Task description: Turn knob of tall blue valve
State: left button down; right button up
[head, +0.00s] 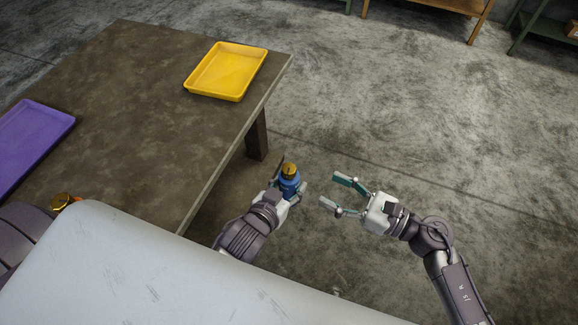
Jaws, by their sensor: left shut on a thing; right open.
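The blue valve (289,186) is in the head view, right of the table's edge and above the floor. Its brass-coloured knob (290,170) is on top. My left gripper (289,190) is shut on the blue body, and its fingers hide part of the valve's lower end. My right gripper (339,193) is open and empty, a short way to the right of the valve. Its fingers point left toward the valve and do not touch it.
A brown table (130,75) fills the upper left. A yellow tray (226,70) and a purple tray (30,140) lie on it. Another brass-coloured part (63,201) shows at the lower left, partly hidden. Open floor (440,130) lies to the right, with shelving at the back.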

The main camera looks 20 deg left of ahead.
aim_at(289, 167)
jog(key=a, duration=0.3)
jog(key=w+a, duration=0.1)
jog(key=a, duration=0.3)
jog(key=w+a, duration=0.1)
jog(key=a, duration=0.3)
jog(key=shift+a, duration=0.2)
grip_shut()
